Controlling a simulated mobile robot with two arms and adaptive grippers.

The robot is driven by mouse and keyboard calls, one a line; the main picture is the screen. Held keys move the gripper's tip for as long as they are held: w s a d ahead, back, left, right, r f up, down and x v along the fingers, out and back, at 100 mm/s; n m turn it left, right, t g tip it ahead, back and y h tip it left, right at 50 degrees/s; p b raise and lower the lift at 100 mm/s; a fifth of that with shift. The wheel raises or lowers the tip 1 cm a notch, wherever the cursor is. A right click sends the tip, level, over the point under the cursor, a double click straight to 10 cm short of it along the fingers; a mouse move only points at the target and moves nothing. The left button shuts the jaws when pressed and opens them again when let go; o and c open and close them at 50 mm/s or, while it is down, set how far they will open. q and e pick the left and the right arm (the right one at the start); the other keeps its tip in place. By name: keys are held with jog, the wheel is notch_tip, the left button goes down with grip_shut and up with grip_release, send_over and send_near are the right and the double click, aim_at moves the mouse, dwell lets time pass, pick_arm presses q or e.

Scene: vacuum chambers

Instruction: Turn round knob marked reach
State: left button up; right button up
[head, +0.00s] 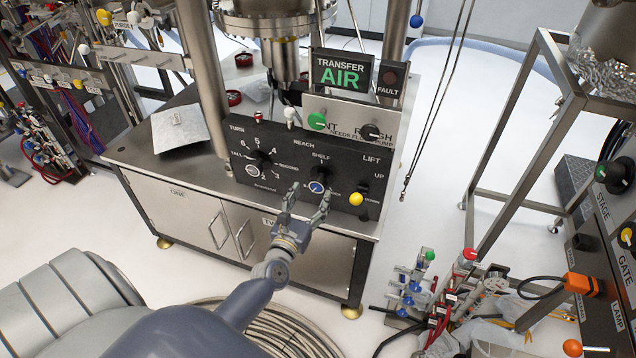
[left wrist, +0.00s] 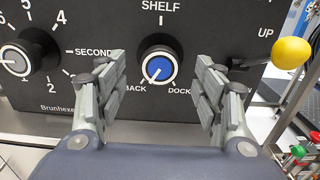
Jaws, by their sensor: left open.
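The round reach knob (head: 317,187) is black with a blue cap, on a black panel (head: 345,212) below the words REACH and SHELF. In the left wrist view the knob (left wrist: 158,66) sits centred between the fingers, with SHELF above it, BACK at lower left and DOCK at lower right. The white line on its cap points to the lower left, toward BACK. My left gripper (head: 307,204) is open, with a finger on each side of the knob and a visible gap to it. My right gripper is not in view.
A numbered turn dial (head: 253,169) is left of the knob. A yellow-tipped lift lever (head: 356,199) sticks out at right, also close in the left wrist view (left wrist: 290,52). A green knob (head: 317,121) is above. A steel bench (head: 150,155) carries the panel.

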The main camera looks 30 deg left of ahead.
aim_at(316, 186)
pick_arm(q)
jog(key=x, duration=0.6)
jog(key=shift+w+b, duration=0.25)
jog(key=shift+b, duration=0.1)
jog(key=c, duration=1)
